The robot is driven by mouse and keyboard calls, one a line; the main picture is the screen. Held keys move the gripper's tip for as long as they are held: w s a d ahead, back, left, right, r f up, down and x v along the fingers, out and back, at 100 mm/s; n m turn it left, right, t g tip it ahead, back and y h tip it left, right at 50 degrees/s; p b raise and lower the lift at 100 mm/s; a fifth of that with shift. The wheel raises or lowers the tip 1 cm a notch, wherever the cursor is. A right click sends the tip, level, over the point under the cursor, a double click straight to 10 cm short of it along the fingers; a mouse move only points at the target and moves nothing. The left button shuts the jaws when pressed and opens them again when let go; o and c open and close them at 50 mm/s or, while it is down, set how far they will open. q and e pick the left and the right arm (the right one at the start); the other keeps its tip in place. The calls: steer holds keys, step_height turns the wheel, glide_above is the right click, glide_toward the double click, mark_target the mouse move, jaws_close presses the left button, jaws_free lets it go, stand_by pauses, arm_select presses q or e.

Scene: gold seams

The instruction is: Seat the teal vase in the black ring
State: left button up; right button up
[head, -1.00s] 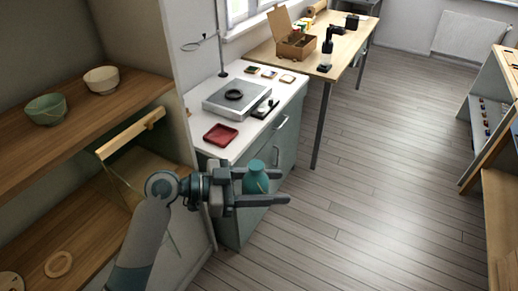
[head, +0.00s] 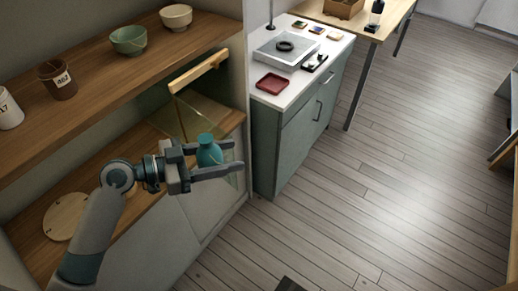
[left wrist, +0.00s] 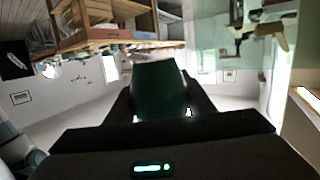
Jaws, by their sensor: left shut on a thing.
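The teal vase (head: 208,152) is held upright between the fingers of my left gripper (head: 215,160), in the air in front of the shelf unit in the head view. It shows dark and close up in the left wrist view (left wrist: 160,88), with the gripper fingers on both sides. The black ring (head: 285,46) lies on a grey square plate (head: 270,57) on the white cabinet top, up and to the right of the vase and well apart from it. Nothing shows in the ring. My right gripper is not in view.
A red tray (head: 272,83) and a small black tray (head: 315,62) lie on the white cabinet top (head: 292,88). The shelf (head: 95,90) at left holds bowls and cups. A glass panel with a wooden rail (head: 198,72) stands by the shelf. Open floor (head: 370,190) lies at right.

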arm_select(q)
steer(key=s+a+n+t+y, duration=0.1)
steer(key=s+a+n+t, duration=0.1)
steer(key=a, duration=1)
steer(key=shift+a+f+t+y, duration=0.25)
steer(key=shift+f+t+y, duration=0.15)
steer(key=shift+t, duration=0.2)
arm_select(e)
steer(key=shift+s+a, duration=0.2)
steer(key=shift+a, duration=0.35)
arm_select(q)
steer(key=shift+w, duration=0.1)
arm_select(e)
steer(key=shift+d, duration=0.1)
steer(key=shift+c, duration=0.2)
